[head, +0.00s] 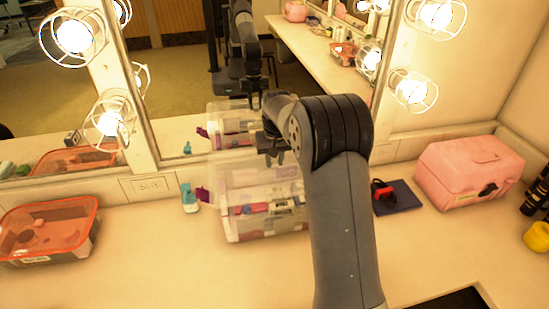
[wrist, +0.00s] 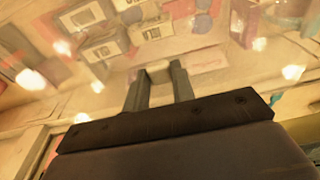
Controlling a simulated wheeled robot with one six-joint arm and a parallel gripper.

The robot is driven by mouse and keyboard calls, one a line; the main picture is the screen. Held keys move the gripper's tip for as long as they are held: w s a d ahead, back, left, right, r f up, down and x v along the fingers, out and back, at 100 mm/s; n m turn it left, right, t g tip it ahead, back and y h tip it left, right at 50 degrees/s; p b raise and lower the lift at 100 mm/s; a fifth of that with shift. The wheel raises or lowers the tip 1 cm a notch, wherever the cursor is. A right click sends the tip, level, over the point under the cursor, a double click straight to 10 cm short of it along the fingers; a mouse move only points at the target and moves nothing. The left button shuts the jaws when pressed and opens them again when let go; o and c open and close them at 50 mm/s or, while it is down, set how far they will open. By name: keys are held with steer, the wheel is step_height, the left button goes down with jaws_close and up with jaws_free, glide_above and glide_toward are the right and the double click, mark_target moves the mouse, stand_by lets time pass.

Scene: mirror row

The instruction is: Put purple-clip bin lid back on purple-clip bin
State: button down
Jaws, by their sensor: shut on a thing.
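The purple-clip bin (head: 262,228) is a clear box with small coloured packets inside, standing on the counter against the mirror. A purple clip (head: 203,195) shows at its left side. My gripper (head: 272,155) is above the bin, partly hidden behind my arm. In the wrist view, my gripper (wrist: 158,74) is shut on a pale block that looks like the handle of the clear lid (head: 228,168). The lid's edges are faint over the bin, and I cannot tell whether it touches the rim. Packets show through it in the wrist view.
An orange-rimmed clear bin (head: 75,250) stands at the left. A teal-and-white item (head: 189,197) is just left of the purple-clip bin. A dark blue mat (head: 398,198) with a red-and-black item and a pink case (head: 468,172) are at the right. The mirror (head: 190,70) is close behind.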

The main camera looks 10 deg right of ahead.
mark_target(275, 167)
steer(key=shift+f+b, duration=1.25)
steer(key=shift+f, duration=1)
steer(key=c, duration=1.1)
jaws_free()
steer(key=shift+r, duration=0.1)
steer(key=r, duration=0.3)
steer(key=s+r, duration=0.1)
steer(key=r, duration=0.2)
steer(key=r+b, duration=0.1)
steer(key=r, duration=0.3)
steer(key=shift+s, duration=0.25)
step_height(275, 167, up, 6)
steer(key=p, duration=0.6)
steer(key=shift+r, duration=0.2)
